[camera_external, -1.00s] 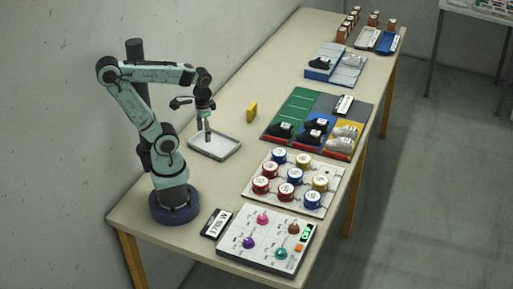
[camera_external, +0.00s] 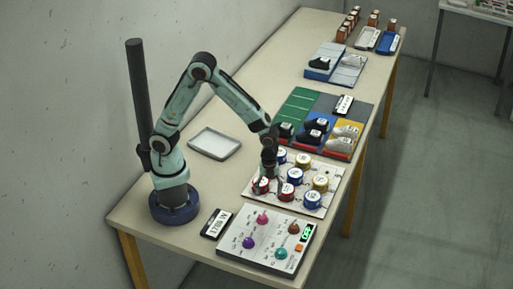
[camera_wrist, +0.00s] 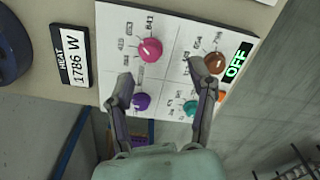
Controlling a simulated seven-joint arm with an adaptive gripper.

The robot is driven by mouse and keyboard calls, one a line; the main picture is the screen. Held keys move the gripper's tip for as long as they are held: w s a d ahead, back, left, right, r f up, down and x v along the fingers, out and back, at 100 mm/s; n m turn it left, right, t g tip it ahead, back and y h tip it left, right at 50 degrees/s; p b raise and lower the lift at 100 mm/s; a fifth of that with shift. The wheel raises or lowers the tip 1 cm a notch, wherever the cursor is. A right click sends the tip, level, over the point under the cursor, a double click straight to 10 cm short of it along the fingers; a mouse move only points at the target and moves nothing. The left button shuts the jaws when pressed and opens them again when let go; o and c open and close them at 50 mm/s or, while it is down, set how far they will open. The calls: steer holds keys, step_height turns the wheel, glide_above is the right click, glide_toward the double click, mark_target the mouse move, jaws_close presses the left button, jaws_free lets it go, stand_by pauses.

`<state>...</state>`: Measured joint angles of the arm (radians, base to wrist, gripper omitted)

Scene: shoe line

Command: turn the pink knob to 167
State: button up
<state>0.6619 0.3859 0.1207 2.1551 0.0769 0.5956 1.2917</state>
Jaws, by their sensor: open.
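The pink knob (camera_external: 262,218) stands at the upper left of a white control panel (camera_external: 265,262) on the near part of the table. In the external view my gripper (camera_external: 268,172) hangs above the left edge of the drum board, short of the panel and apart from the knob.
The panel also has a brown knob (camera_wrist: 214,62), a purple knob (camera_wrist: 141,101), a teal knob (camera_wrist: 190,106), an orange button (camera_wrist: 221,96) and a green display (camera_wrist: 237,62) reading OFF. A sign (camera_wrist: 74,57) reads HEAT 1786 W. Red, blue and yellow drums (camera_external: 320,183) crowd beside the panel.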

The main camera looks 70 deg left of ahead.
mark_target(263, 216)
steer(key=shift+s+d+f+m+g, duration=0.2)
steer(key=shift+s+d+f, duration=0.15)
steer(key=shift+s+f, duration=0.2)
steer(key=shift+s+d+f+m+g, duration=0.1)
steer(key=shift+s+d+f+m, duration=0.1)
steer(key=shift+s+d+f, duration=0.25)
step_height(263, 216, down, 6)
steer(key=shift+s+a+f, duration=0.1)
steer(key=shift+a+f, duration=0.05)
steer(key=shift+c, duration=0.2)
jaws_close()
